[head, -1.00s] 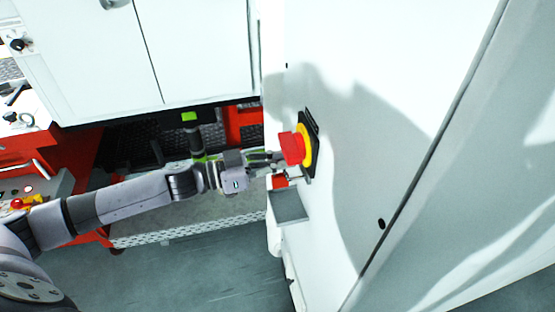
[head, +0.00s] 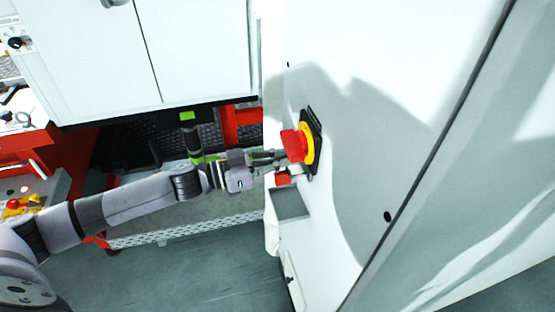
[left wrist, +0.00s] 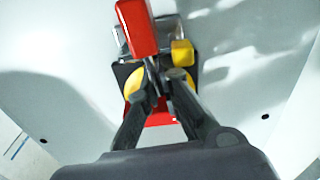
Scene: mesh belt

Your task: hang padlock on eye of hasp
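My left gripper (head: 279,156) is close to the white cabinet's face, beside a red knob (head: 294,146) on a yellow disc and black plate. A red padlock (head: 282,178) hangs just below the fingertips. In the left wrist view the padlock's red body (left wrist: 138,27) is at the top, and its grey shackle runs between the nearly closed fingertips (left wrist: 164,82). Behind them are the yellow disc (left wrist: 131,82) and the red knob (left wrist: 157,117). A small yellow piece (left wrist: 182,53) and grey metal are beside the padlock. I cannot clearly make out the hasp's eye. My right gripper is not in view.
A grey box or ledge (head: 290,205) is on the cabinet (head: 370,80) below the padlock. White cupboards (head: 195,50) are at the upper left. A red workbench (head: 60,150) stands at the left. The floor (head: 180,275) is clear below the arm.

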